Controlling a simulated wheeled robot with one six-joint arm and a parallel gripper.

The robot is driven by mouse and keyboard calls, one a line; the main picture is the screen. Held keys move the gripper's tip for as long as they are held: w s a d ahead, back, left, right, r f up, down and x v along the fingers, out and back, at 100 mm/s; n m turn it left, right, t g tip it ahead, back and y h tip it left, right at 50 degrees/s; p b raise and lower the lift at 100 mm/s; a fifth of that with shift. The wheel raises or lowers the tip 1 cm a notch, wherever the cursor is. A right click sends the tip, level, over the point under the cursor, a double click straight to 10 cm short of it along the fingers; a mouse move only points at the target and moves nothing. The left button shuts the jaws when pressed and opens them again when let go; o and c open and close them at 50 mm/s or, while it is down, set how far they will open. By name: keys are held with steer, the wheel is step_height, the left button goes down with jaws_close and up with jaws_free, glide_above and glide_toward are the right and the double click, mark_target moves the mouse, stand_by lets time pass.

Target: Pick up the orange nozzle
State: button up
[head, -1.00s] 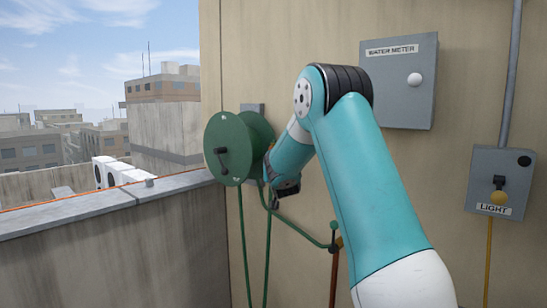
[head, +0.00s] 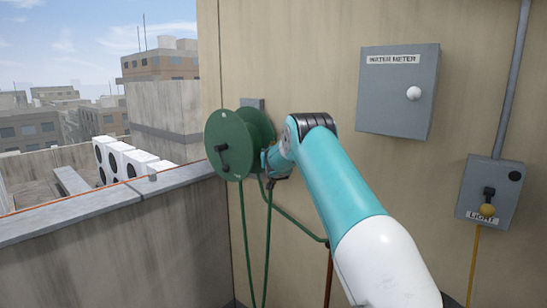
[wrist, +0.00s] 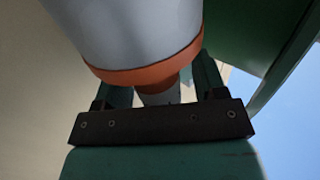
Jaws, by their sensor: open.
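In the wrist view, a pale grey cylinder with an orange rim (wrist: 150,72) fills the top middle. Its orange part narrows between my fingers, with a small grey piece below; I take this to be the orange nozzle. My gripper (wrist: 160,80) is open, with one dark finger on each side of it. I cannot tell whether the fingers touch it. In the head view, my gripper (head: 272,172) is small and beside the green reel (head: 231,145) on its right. No orange nozzle shows there; my arm may hide it.
Green hose (head: 245,240) hangs below the reel. A grey water meter box (head: 397,92) and a light switch box (head: 489,190) are on the wall to the right. A concrete parapet (head: 110,210) runs along the left. White condensers (head: 125,160) stand beyond it.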

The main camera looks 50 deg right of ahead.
steer(key=shift+w+d, duration=0.2)
steer(key=shift+w, duration=0.05)
steer(key=c, duration=1.1)
steer(key=shift+r, duration=0.1)
